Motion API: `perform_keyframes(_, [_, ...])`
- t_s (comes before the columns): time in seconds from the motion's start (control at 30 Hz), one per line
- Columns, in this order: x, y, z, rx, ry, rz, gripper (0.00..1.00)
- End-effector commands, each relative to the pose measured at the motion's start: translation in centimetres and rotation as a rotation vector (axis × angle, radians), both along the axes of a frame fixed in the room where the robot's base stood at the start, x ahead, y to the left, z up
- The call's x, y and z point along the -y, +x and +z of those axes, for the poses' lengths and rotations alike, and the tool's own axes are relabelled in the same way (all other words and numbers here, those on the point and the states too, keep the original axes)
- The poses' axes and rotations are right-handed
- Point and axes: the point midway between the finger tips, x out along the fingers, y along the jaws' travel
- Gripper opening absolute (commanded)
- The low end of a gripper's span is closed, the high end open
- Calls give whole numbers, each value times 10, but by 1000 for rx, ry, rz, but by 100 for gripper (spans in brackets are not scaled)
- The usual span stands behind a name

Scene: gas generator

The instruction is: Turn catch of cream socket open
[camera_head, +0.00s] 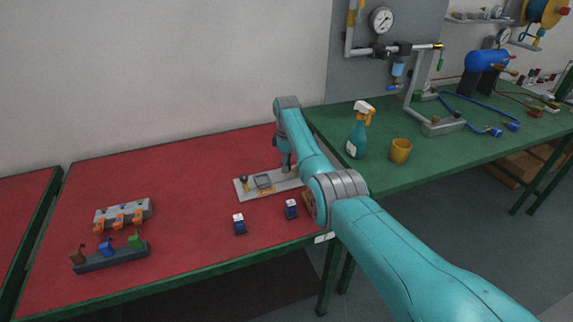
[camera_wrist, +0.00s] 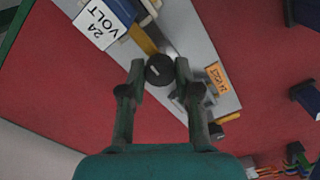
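My gripper (camera_wrist: 159,66) points down at a light grey panel (camera_wrist: 205,55) in the wrist view. Its two fingers are apart, with a round black knob (camera_wrist: 159,70) between their tips; I cannot tell if they touch it. An orange label (camera_wrist: 217,77) lies on the panel right of the knob. A blue and white block marked 24 VOLT (camera_wrist: 102,24) is at upper left, with a yellow strip beside it. In the head view, the panel (camera_head: 242,194) lies on the red table and my arm hides its right part. I cannot make out a cream socket or its catch.
On the red table (camera_head: 180,180) stand a grey block with orange clips (camera_head: 124,212), a dark rail with coloured pieces (camera_head: 112,258) and two dark blue blocks (camera_head: 239,225). A spray bottle (camera_head: 357,137) and yellow cup (camera_head: 400,151) stand on the green bench.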

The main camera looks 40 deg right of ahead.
Motion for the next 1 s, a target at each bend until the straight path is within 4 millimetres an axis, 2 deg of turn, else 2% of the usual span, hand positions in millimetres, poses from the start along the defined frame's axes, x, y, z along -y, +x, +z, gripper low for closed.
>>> perform_keyframes(0.47, [0, 0, 0, -1, 1, -72, 0])
perform_keyframes(1.0, [0, 0, -1, -1, 1, -526, 0])
